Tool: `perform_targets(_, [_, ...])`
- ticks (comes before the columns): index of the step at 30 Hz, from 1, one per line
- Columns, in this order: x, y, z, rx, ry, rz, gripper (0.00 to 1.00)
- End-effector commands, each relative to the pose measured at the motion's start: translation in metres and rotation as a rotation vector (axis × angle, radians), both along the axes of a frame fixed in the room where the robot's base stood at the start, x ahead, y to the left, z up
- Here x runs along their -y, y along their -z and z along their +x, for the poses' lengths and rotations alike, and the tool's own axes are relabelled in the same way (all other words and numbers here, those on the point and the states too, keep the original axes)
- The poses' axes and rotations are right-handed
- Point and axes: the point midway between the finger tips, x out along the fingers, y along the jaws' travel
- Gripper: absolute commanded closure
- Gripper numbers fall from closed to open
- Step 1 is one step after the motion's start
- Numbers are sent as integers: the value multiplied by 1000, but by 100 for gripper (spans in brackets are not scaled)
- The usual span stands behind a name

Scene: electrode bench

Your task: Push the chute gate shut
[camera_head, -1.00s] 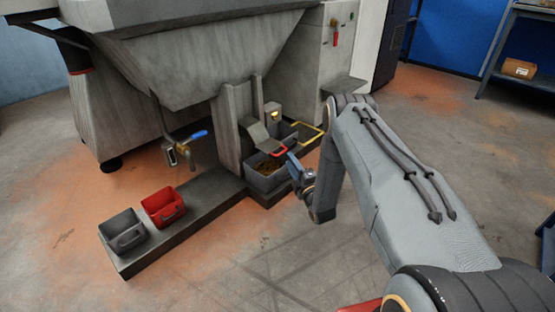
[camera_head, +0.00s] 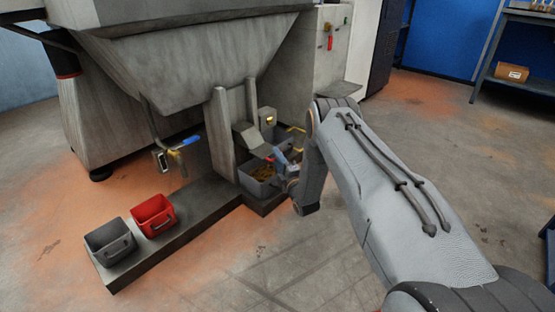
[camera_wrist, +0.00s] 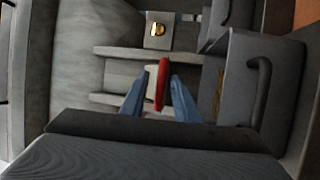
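The chute (camera_head: 220,135) comes down under the grey hopper. Its grey gate plate (camera_head: 247,137) slopes outward above a grey bin, with a red handle (camera_head: 269,159) at its lower end. My gripper (camera_head: 281,158) is at this handle in the head view, its fingers small and partly hidden there. In the wrist view, my gripper's two blue fingers (camera_wrist: 160,90) stand either side of the red handle (camera_wrist: 161,82). Narrow gaps seem to show beside it, so the fingers look open around it. Contact with the handle cannot be made out.
The grey bin (camera_head: 261,189) below the chute holds brownish material; a grey bin wall also fills the wrist view's right side (camera_wrist: 243,85). A red bin (camera_head: 152,216) and another grey bin (camera_head: 110,243) stand left on the low plinth (camera_head: 190,225). A blue-handled valve (camera_head: 185,143) hangs left.

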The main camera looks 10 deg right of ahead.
Motion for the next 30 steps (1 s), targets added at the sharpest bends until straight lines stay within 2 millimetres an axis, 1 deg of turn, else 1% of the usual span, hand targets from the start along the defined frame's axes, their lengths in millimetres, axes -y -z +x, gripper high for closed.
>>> perform_targets(2, [1,0,0,0,1,0,72])
perform_targets(6, [1,0,0,0,1,0,96])
perform_targets(7, [1,0,0,0,1,0,100])
perform_targets(13, [2,-1,0,2,1,1,100])
perform_targets(15, [-1,-1,3,3,1,1,100])
perform_targets(17, [-6,0,10,4,-1,0,100])
perform_targets(21, [-24,0,36,7,-1,0,100])
perform_targets(24, [-34,0,51,7,1,1,100])
perform_targets(27, [-40,0,59,5,1,1,100])
perform_targets(30, [-42,-2,62,5,1,1,100])
